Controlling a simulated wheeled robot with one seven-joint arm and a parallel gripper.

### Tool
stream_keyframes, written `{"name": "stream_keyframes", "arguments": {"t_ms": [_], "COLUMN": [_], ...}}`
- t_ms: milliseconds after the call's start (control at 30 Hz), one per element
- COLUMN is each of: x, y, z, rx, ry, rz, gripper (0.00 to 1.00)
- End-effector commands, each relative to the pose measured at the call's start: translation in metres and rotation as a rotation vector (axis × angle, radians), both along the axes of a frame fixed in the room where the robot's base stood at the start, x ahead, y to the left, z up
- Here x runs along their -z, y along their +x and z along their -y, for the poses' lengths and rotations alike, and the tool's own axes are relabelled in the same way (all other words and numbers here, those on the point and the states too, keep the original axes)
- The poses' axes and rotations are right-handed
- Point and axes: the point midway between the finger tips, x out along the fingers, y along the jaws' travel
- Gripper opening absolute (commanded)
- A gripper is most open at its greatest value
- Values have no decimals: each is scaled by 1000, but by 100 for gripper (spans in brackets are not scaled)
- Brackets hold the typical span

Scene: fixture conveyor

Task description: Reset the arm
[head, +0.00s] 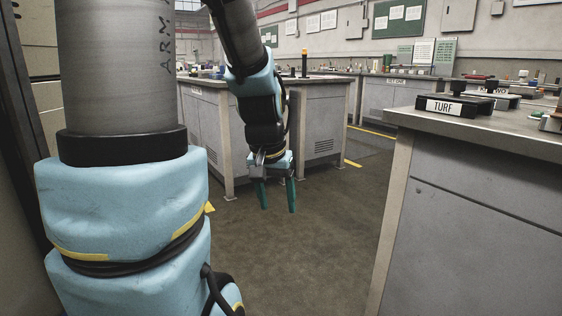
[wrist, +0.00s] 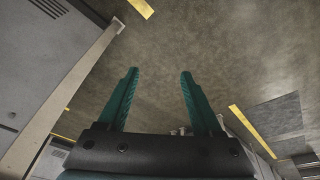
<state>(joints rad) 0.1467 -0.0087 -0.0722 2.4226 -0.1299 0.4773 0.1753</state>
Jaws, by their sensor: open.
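My gripper (head: 277,197) hangs at the end of my arm in the middle of the head view, fingers pointing down over open floor. Its two green fingers are apart with nothing between them. The wrist view also shows the gripper (wrist: 157,75) open and empty, with bare floor beyond the fingertips.
A grey bench (head: 470,215) with a black "TURF" block (head: 453,105) stands at the right. Another grey workbench (head: 325,130) stands behind my arm. The dark floor (head: 310,260) between them is clear, with yellow lines (head: 372,131). A cabinet side (wrist: 40,60) shows at the wrist view's left.

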Motion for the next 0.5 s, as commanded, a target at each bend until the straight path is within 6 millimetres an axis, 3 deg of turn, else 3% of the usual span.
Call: {"name": "stream_keyframes", "arguments": {"t_ms": [33, 200, 500], "x": [14, 49, -21], "y": [-11, -50, -48], "z": [-16, -60, -58], "rx": [-47, -192, -191], "ry": [16, 62, 61], "rz": [-31, -115, -109], "gripper": [67, 67, 67]}}
